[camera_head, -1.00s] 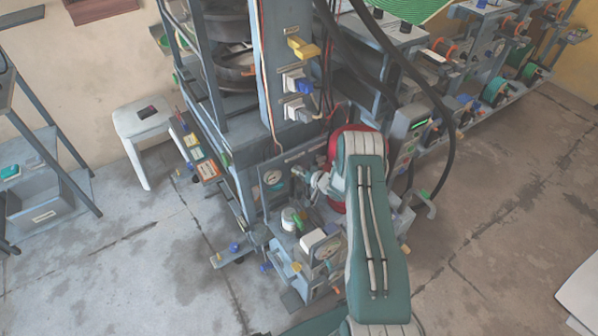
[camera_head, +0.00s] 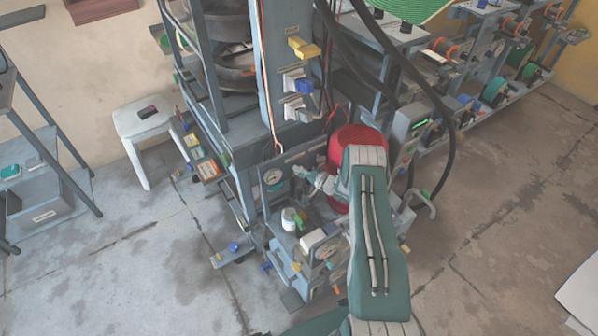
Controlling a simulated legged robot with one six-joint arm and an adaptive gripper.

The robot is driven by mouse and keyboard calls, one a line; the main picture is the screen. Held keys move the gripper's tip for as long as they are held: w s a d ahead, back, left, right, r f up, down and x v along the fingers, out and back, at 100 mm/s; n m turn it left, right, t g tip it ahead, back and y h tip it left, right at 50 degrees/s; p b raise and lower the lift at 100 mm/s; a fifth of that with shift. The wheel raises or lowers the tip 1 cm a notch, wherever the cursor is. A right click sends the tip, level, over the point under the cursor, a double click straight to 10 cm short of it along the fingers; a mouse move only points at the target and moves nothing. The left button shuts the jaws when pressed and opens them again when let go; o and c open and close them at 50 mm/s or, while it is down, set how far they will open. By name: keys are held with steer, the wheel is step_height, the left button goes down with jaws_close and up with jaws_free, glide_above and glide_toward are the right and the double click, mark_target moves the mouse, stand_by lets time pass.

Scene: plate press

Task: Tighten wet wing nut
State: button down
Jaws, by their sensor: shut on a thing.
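My gripper (camera_head: 303,173) shows small and grey to the left of my green and white forearm, in front of the grey panel (camera_head: 300,160) low on the press frame. It points left, toward the pressure gauge side of the panel. It is shut on a small part at the panel, taken to be the wing nut. The nut itself is hidden by the fingers and too small to make out, so I cannot see its wetness or its angle.
A round gauge (camera_head: 272,177) sits left of my gripper. A white pot (camera_head: 290,218) and a white box (camera_head: 312,240) stand below it. Black hoses (camera_head: 405,75) hang at the right. A white stool (camera_head: 143,122) stands left.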

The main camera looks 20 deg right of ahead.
steer(key=shift+d+f, duration=0.1)
steer(key=shift+f, duration=0.05)
steer(key=c, duration=0.7)
jaws_free()
steer(key=shift+d, duration=0.1)
step_height(320, 180, up, 10)
